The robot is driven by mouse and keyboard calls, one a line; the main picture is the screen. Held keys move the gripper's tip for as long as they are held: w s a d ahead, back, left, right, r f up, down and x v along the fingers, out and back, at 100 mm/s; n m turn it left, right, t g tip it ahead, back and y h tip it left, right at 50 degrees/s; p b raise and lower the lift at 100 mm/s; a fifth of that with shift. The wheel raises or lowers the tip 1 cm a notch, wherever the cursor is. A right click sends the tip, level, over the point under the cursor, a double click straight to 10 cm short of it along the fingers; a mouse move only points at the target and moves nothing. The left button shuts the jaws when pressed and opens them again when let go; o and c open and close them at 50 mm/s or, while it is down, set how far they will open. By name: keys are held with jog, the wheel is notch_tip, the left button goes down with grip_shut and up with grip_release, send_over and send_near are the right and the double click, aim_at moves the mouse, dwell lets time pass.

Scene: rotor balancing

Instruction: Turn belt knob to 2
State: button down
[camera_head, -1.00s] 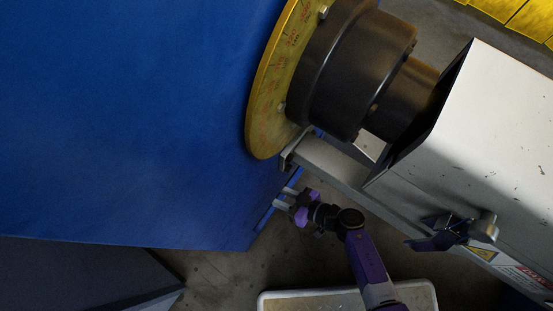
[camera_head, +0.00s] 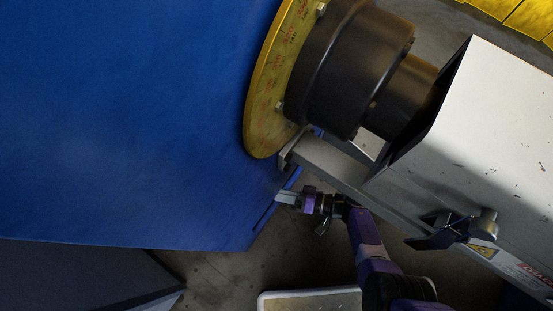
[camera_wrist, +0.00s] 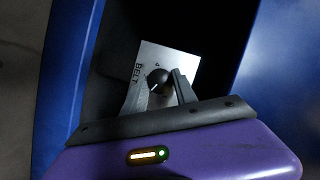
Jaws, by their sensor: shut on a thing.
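The belt knob (camera_wrist: 159,80) is a small dark round knob on a white label plate (camera_wrist: 182,62) marked "BELT" and a "4". It shows in the wrist view, between my fingers. A light pointer mark shows on the knob toward its lower left; which number it points to I cannot read. My gripper (camera_wrist: 155,88) is shut on the knob, one grey finger at each side. In the head view my gripper (camera_head: 284,197) reaches to the lower edge of the blue cabinet (camera_head: 130,120), and the knob is hidden there.
The plate sits in a dark recess (camera_wrist: 115,60) between blue walls. In the head view, a yellow graduated disc (camera_head: 262,125) with a black hub (camera_head: 335,70) and a grey-white machine housing (camera_head: 480,130) stand above my arm. A dark lever (camera_head: 440,240) juts out near the arm.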

dwell(0.4)
jog(key=c, duration=1)
grip_release()
jog(key=shift+o, duration=0.2)
jog(key=p+v, duration=0.1)
jog(key=v, duration=0.7)
jog(key=shift+f, duration=0.2)
